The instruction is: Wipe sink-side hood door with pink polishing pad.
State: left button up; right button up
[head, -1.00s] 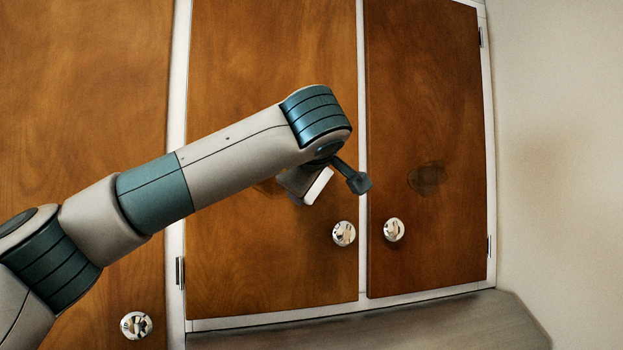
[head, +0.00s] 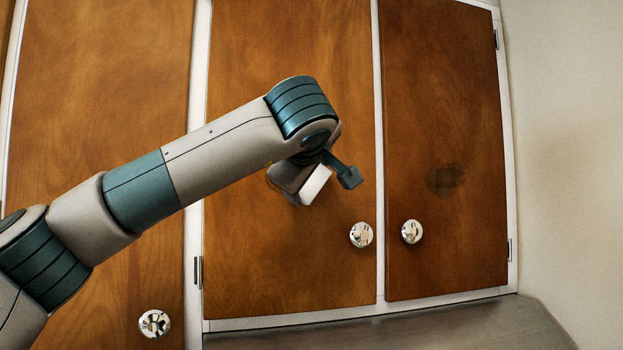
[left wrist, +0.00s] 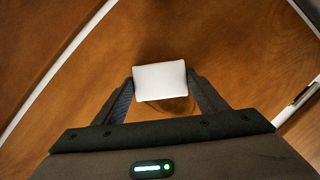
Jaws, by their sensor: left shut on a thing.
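My left gripper (head: 328,181) is shut on a pad (head: 316,186), a small block that looks white rather than pink. In the left wrist view the pad (left wrist: 160,80) sits between the two fingertips. The gripper is in front of the middle wooden door (head: 290,265); I cannot tell whether the pad touches it. A brownish smudge (left wrist: 180,105) shows on the wood just beside the pad in the left wrist view, partly covered by it. The right door (head: 440,100) bears a dark smudge (head: 445,180). I cannot tell which door is sink-side. My right gripper is not in view.
Round chrome knobs stick out of the middle door (head: 361,234), the right door (head: 412,231) and the left door (head: 154,323). White frame strips part the doors. A grey surface (head: 470,330) lies below, and a pale wall (head: 560,150) stands at right.

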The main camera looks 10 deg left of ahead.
pick_arm(q)
jog(key=shift+a, duration=0.2)
jog(key=shift+s+a+b, duration=0.4)
jog(key=shift+a+b, duration=0.15)
jog(key=shift+a, duration=0.35)
jog(key=shift+s+a+b, duration=0.4)
jog(key=shift+a+b, duration=0.1)
jog(key=shift+a, duration=0.35)
jog(key=shift+s+a+b, duration=0.25)
jog(key=shift+a, duration=0.35)
jog(key=shift+s+a+b, duration=0.25)
jog(key=shift+a+b, duration=0.05)
jog(key=shift+a, duration=0.3)
jog(key=shift+s+a+b, duration=0.25)
jog(key=shift+a, duration=0.35)
jog(key=shift+r+p, duration=1)
jog(key=shift+r, duration=0.25)
